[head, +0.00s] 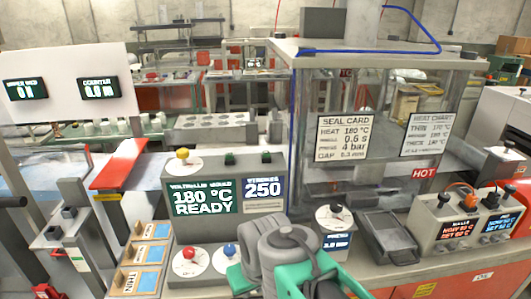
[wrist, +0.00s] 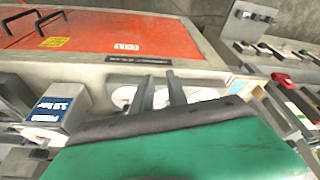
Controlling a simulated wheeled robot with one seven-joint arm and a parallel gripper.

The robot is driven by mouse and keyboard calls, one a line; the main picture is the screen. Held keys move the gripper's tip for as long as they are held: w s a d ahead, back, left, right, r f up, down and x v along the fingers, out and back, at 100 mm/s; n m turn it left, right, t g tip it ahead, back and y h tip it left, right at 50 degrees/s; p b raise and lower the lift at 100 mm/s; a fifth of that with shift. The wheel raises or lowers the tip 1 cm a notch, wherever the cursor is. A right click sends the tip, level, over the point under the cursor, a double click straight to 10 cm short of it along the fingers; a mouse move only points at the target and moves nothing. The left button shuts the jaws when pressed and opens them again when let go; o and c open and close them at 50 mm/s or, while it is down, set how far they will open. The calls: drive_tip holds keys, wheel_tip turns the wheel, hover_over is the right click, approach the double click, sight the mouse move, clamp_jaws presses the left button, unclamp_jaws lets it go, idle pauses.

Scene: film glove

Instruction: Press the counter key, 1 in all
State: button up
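A counter display (head: 98,88) hangs on the white board at the far left in the head view. A second counter-like screen (head: 263,190) reads 250 on the grey control panel, beside the 180 °C READY screen (head: 203,200). Two small dark green keys, a left one (head: 230,158) and a right one (head: 266,157), sit on the panel above these screens. No label that I can read marks one as the counter key. My gripper (wrist: 158,75) shows two dark fingers with a gap between them, empty, in the wrist view. In the head view my arm hides part of the panel's front.
A yellow knob (head: 183,154), a red knob (head: 189,253) and a blue knob (head: 229,250) stand on the panel. Slotted wooden trays (head: 140,255) lie at left.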

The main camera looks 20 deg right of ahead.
clamp_jaws()
idle(1.1)
